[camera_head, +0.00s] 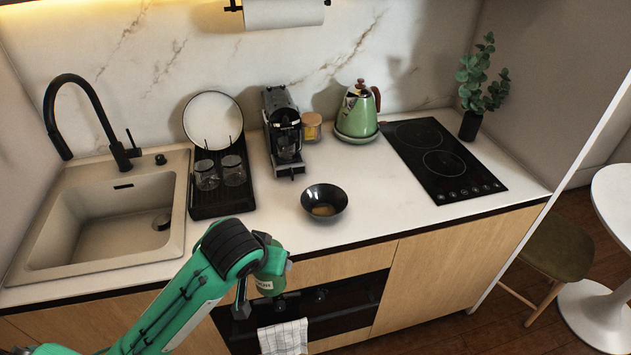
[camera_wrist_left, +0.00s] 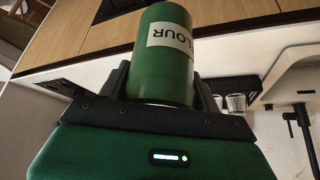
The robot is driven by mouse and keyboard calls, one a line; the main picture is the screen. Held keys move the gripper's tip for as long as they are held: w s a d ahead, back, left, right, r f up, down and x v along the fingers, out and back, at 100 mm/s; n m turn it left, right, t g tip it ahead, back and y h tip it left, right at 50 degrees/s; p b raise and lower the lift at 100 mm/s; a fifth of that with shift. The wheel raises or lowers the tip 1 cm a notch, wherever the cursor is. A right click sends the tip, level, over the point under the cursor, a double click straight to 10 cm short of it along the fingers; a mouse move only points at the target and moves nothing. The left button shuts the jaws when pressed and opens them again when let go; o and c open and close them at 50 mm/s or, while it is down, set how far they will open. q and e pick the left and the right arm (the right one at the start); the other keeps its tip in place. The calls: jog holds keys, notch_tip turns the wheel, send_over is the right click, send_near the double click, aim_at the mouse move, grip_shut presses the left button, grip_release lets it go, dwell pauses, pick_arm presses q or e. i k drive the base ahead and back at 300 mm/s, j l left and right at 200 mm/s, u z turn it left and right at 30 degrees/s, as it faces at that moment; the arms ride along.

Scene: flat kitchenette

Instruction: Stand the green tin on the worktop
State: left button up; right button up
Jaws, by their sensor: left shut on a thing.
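The green tin (camera_head: 271,284) is a cylinder with a white label. In the left wrist view the tin (camera_wrist_left: 165,70) fills the middle, and its label shows letters reading "LOUR". My left gripper (camera_head: 257,276) is shut on the tin, with a dark finger on either side of it in the left wrist view (camera_wrist_left: 161,88). In the head view the tin appears in front of the oven, near the worktop's front edge, apart from the worktop (camera_head: 270,232). My right gripper is not in view.
A dark bowl (camera_head: 324,201) stands near the worktop's front. Behind are a coffee machine (camera_head: 283,130), a jar (camera_head: 311,126) and a green kettle (camera_head: 357,113). A dish rack (camera_head: 221,205) and sink (camera_head: 108,230) are left, a hob (camera_head: 443,160) right. Worktop between bowl and hob is clear.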

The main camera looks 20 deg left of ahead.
aim_at(383, 199)
jog(key=i+l+u, duration=0.35)
jog(key=i+l, duration=0.75)
